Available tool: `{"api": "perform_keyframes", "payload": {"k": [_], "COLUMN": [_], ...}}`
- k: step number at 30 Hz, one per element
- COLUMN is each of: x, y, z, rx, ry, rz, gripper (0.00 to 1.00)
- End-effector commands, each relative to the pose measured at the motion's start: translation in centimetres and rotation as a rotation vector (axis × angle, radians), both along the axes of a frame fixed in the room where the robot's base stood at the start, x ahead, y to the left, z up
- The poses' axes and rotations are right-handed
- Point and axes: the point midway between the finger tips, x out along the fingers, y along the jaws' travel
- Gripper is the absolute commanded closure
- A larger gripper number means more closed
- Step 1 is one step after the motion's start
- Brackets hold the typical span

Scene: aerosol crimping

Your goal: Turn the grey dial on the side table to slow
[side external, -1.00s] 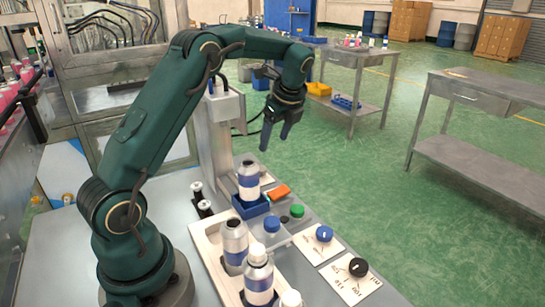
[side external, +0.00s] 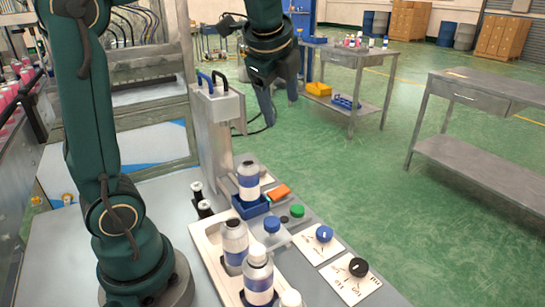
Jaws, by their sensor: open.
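I cannot make out a clearly grey dial. On the worktop's right edge a black dial (side external: 358,267) sits on a white plate with markings too small to read surely. A blue dial (side external: 324,234) sits on another white plate just behind it. My gripper (side external: 279,98) is open and empty, fingers pointing down. It is high, well above and behind both dials, touching nothing.
A blue-labelled bottle (side external: 249,181) stands in a blue holder (side external: 250,207) by the grey crimping machine (side external: 217,105). More bottles (side external: 258,275) stand in a pale tray (side external: 210,247). Blue (side external: 272,225) and green (side external: 297,210) caps or buttons lie between. Steel tables (side external: 490,100) stand beyond the green floor.

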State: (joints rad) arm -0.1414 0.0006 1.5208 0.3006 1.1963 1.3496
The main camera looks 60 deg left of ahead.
Motion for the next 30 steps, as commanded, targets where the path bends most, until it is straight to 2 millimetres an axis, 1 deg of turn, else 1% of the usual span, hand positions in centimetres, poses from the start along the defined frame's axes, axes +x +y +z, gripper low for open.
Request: {"api": "perform_keyframes", "payload": {"k": [1, 5, 9, 13, 18, 30], "x": [-0.6, -2.0, -3.3, -4.2, -4.8, -4.9], "y": [-0.5, -1.8, -2.8, -3.4, -3.8, -3.8], "z": [0.4, 1.1, 1.3, 1.2, 1.0, 1.0], "rx": [-0.013, -0.049, -0.091, -0.126, -0.150, -0.139], "ry": [-0.023, -0.069, -0.106, -0.126, -0.139, -0.128], "rz": [0.007, 0.025, 0.055, 0.085, 0.106, 0.090], "gripper": [0.29, 0.29, 0.29, 0.29, 0.29, 0.29]}}
